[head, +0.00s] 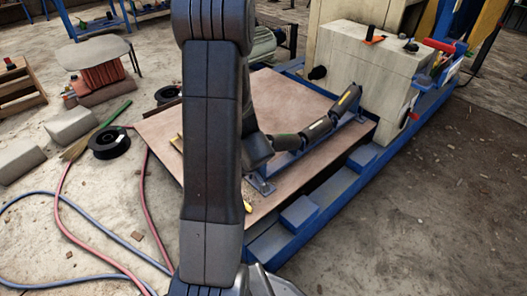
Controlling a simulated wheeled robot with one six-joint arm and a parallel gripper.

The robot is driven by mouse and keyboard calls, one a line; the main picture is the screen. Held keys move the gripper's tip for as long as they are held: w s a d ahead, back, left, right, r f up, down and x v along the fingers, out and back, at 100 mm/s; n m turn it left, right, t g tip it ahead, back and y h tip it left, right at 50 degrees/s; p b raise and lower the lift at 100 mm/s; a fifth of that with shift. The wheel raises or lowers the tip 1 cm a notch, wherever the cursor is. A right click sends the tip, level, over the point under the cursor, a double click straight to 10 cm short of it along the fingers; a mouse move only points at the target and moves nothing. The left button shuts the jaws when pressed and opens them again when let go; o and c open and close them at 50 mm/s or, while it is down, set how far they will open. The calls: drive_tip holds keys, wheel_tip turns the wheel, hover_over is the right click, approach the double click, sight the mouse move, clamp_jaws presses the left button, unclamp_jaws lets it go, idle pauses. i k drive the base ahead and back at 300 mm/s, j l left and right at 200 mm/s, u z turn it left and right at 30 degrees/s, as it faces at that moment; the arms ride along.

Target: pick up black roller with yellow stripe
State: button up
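The black roller with a yellow stripe (345,101) is at the upper right end of a row of dark rollers. The row lies on a blue frame over the brown plate, and the stripe shows near the roller's top. My dark arm stands upright left of the row and hides part of the scene. A dark part of my arm shows beside the row's lower left end. My gripper's fingers cannot be made out; I see nothing between them and no contact with the striped roller.
The brown plate (290,95) sits on a blue machine frame beside a pale machine block (362,72) with small tools on top. The floor at right is clear.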

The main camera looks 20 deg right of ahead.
sight(347, 100)
drive_tip(key=z, duration=1.6)
